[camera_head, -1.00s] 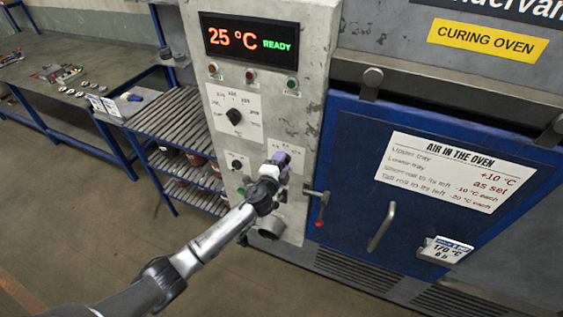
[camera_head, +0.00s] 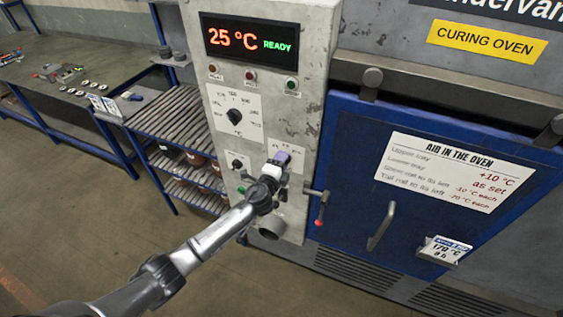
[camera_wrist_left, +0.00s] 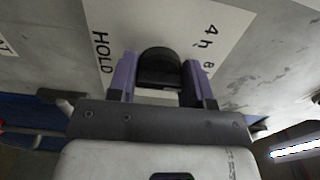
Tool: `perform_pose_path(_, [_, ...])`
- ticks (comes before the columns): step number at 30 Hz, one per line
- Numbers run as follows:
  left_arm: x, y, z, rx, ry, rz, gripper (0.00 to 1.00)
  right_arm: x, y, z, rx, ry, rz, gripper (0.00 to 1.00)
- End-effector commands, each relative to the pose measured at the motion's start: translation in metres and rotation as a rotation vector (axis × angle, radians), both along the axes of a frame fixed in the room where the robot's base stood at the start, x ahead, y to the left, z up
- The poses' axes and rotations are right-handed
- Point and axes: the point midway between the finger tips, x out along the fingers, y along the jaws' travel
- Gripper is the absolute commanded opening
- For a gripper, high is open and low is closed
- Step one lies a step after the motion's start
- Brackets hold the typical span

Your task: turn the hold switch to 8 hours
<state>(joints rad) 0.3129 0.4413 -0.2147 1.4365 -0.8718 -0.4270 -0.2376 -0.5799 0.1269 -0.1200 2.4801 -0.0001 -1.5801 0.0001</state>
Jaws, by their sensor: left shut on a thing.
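The hold switch is a black round knob (camera_wrist_left: 158,64) on a white plate marked HOLD in the left wrist view. My left gripper (camera_wrist_left: 160,84) has its purple fingers on either side of the knob and is shut on it. A "4 h" mark and part of another digit show on the plate to the right of the knob. In the head view my left gripper (camera_head: 282,158) is at the hold plate (camera_head: 294,145) low on the grey panel and hides the switch. Which mark the pointer faces cannot be told. My right gripper is out of view.
Above is a larger temperature dial (camera_head: 234,116); a smaller knob (camera_head: 236,162) is to the left. A red-tipped lever (camera_head: 320,210) sticks out to the right, beside the blue oven door (camera_head: 350,140). A card on the door (camera_head: 446,250) reads 170 °C, 8 h.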

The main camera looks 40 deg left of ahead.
Motion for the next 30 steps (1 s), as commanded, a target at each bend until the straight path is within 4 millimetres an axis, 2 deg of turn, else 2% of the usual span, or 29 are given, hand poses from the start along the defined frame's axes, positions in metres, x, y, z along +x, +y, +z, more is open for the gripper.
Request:
perform_pose_path(1, [0.0,0.0,0.0,-0.001,0.0,0.0,0.22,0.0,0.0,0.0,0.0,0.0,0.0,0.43])
perform_pose_path(2, [0.0,0.0,0.0,-0.001,0.0,0.0,0.47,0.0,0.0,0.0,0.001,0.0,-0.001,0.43])
perform_pose_path(10, [0.0,0.0,0.0,-0.001,0.0,0.0,0.71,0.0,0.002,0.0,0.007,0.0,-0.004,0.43])
perform_pose_path(20, [-0.005,-0.001,-0.001,-0.001,0.001,0.0,0.71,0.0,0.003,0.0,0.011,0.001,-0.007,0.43])
perform_pose_path(23, [-0.015,-0.004,-0.002,-0.001,0.001,0.0,0.71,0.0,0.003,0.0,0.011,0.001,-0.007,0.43])
perform_pose_path(30, [-0.057,-0.017,-0.002,-0.001,0.001,-0.001,0.71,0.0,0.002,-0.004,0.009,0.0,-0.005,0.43])
